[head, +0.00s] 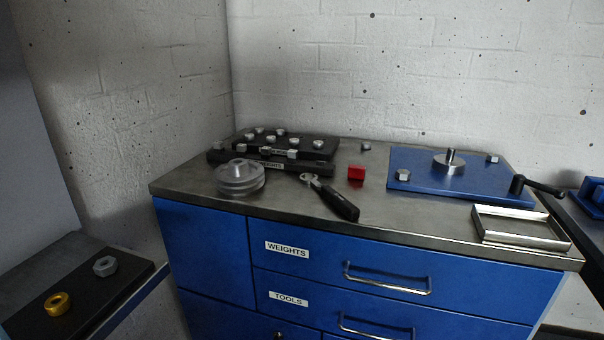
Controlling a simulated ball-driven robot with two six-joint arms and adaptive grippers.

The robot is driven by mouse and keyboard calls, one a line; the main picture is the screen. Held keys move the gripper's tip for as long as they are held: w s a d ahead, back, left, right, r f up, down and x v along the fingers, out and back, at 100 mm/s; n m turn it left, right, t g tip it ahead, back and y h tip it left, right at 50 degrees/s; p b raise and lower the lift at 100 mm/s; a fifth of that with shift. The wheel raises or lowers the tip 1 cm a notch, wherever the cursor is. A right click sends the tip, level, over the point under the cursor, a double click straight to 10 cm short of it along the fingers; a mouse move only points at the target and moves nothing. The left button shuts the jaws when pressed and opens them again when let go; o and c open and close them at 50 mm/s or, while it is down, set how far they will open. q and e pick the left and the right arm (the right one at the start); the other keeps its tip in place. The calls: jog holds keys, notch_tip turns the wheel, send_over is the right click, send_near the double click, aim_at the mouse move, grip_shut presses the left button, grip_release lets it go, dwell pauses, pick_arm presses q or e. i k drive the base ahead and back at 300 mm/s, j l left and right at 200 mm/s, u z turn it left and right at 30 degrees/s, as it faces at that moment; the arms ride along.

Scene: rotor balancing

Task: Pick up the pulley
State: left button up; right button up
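The pulley (239,180) is a grey, grooved metal wheel with a raised hub on top. It lies flat on the left part of the metal cabinet top (290,205), near the front edge, in front of the black weights rack. Neither of my grippers shows in the head view.
The black rack (318,168) with several metal weights stands just behind the pulley. A black-handled ratchet (340,203) and a red block (356,173) lie to its right. A blue plate (430,182) with a spindle and a metal tray (520,228) are farther right.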

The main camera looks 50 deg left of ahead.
aim_at(239, 176)
jog(key=u, duration=2.1)
jog(key=l, duration=0.1)
